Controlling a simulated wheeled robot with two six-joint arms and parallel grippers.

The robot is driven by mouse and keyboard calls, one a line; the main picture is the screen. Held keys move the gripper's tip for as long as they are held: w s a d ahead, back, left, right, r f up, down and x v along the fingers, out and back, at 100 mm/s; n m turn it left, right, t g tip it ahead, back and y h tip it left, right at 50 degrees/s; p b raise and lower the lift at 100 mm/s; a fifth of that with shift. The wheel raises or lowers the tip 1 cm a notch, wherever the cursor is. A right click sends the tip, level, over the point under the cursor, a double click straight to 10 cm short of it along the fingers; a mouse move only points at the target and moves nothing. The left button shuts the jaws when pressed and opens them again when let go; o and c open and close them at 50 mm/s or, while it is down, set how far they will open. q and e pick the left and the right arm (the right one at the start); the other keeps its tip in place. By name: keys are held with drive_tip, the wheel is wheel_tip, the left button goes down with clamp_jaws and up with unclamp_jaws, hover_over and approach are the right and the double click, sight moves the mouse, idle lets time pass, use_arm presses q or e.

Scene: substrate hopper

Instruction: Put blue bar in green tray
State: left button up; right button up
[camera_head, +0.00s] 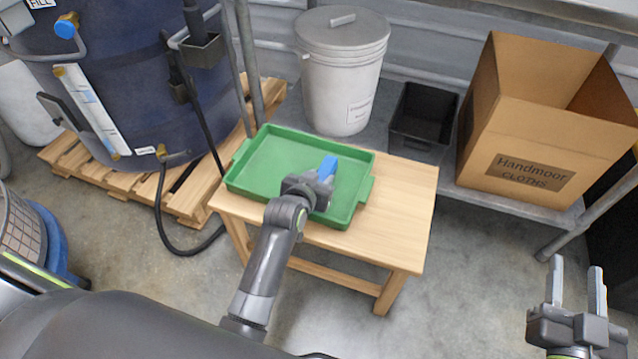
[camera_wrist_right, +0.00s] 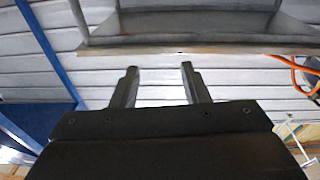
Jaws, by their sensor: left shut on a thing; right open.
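The green tray (camera_head: 270,163) sits on a small wooden table in the head view. My left gripper (camera_head: 321,180) is over the right part of the tray, shut on the blue bar (camera_head: 328,167). The upper end of the bar shows past the fingers; the rest is hidden by the gripper. I cannot tell whether the bar touches the tray floor. My right gripper (camera_head: 577,290) is open and empty at the lower right, far from the tray. Its two fingers also show apart in the right wrist view (camera_wrist_right: 160,88).
The wooden table (camera_head: 405,200) has bare top to the right of the tray. Behind it stand a lidded grey bin (camera_head: 342,80), a black crate (camera_head: 422,115) and an open cardboard box (camera_head: 540,130). A large dark blue tank (camera_head: 130,60) stands on a pallet at left.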

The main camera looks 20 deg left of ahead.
use_arm(q)
drive_tip(key=shift+f, duration=0.7)
use_arm(e)
drive_tip(key=shift+s+a+r+n+t, duration=0.15)
drive_tip(key=shift+r+t, duration=0.5)
drive_tip(key=shift+r, duration=0.4)
drive_tip(key=shift+s+r+n+t, duration=0.15)
drive_tip(key=shift+r+t, duration=0.5)
drive_tip(key=shift+r, duration=0.35)
use_arm(q)
drive_tip(key=o, duration=1)
drive_tip(key=shift+f, duration=0.1)
drive_tip(key=shift+o, duration=0.2)
